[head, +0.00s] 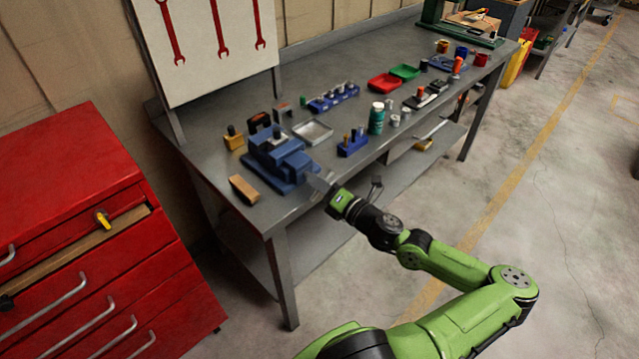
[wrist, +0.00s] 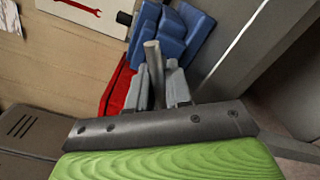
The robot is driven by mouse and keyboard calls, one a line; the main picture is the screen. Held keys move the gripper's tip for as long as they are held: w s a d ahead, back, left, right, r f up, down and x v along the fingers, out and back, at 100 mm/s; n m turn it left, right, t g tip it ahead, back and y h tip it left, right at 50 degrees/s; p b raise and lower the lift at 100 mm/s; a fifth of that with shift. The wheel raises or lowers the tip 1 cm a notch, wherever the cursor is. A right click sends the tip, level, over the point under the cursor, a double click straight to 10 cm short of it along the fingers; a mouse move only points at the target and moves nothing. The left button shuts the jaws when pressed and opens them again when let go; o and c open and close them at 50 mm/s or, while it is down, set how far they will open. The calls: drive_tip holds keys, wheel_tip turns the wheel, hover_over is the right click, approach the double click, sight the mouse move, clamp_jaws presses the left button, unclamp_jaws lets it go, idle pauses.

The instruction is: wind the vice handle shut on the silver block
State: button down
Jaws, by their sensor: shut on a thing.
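The blue vice (head: 282,160) stands at the near left corner of the grey workbench, and its blue body also shows in the wrist view (wrist: 180,38). My gripper (head: 318,184) is at the front of the vice, just beyond the bench edge. In the wrist view its two grey fingers (wrist: 156,84) close around the grey vice handle (wrist: 153,58), a rod standing up between them. In the head view the handle is hard to tell from the gripper. I cannot make out the silver block for certain between the vice jaws.
A wooden block (head: 244,189) lies left of the vice. A shallow metal tray (head: 313,132), a small blue holder (head: 352,145) and a green bottle (head: 376,118) stand to its right. A red drawer cabinet (head: 75,190) is at the left.

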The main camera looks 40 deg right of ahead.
drive_tip(key=n+p, duration=0.3)
drive_tip(key=n, duration=0.1)
drive_tip(key=n+p, duration=0.1)
drive_tip(key=n, duration=0.4)
drive_tip(key=shift+p, duration=0.35)
drive_tip(key=n, duration=0.6)
drive_tip(key=shift+f+n, duration=0.15)
drive_tip(key=shift+n, duration=0.15)
drive_tip(key=shift+n+b, duration=0.3)
drive_tip(key=shift+n, duration=1.6)
drive_tip(key=shift+r, duration=0.2)
drive_tip(key=c, duration=0.9)
unclamp_jaws()
drive_tip(key=shift+o, duration=0.2)
